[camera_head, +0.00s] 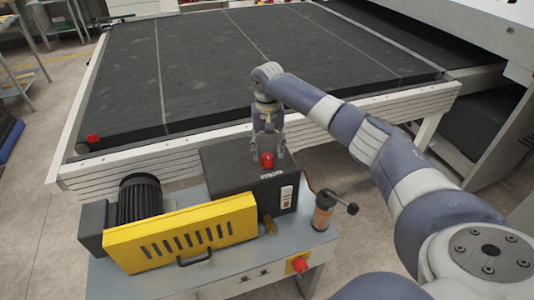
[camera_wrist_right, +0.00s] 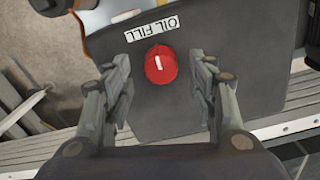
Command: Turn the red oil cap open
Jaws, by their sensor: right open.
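The red oil cap (camera_head: 266,160) sits on top of the dark oil tank (camera_head: 238,187) on the machine cart. In the right wrist view the cap (camera_wrist_right: 161,65) is a round red knob with a white mark, next to a label reading OIL FILL (camera_wrist_right: 152,29). My right gripper (camera_head: 267,150) points down just above the cap. Its two fingers (camera_wrist_right: 162,80) are open, one on each side of the cap with clear gaps. The cap lies a little beyond the line between the fingertips. My left gripper is not in view.
A yellow guard (camera_head: 180,232) and a dark motor (camera_head: 140,198) stand left of the tank. A red button on a yellow plate (camera_head: 298,264) is on the cart front. A large dark conveyor bed (camera_head: 210,70) lies behind.

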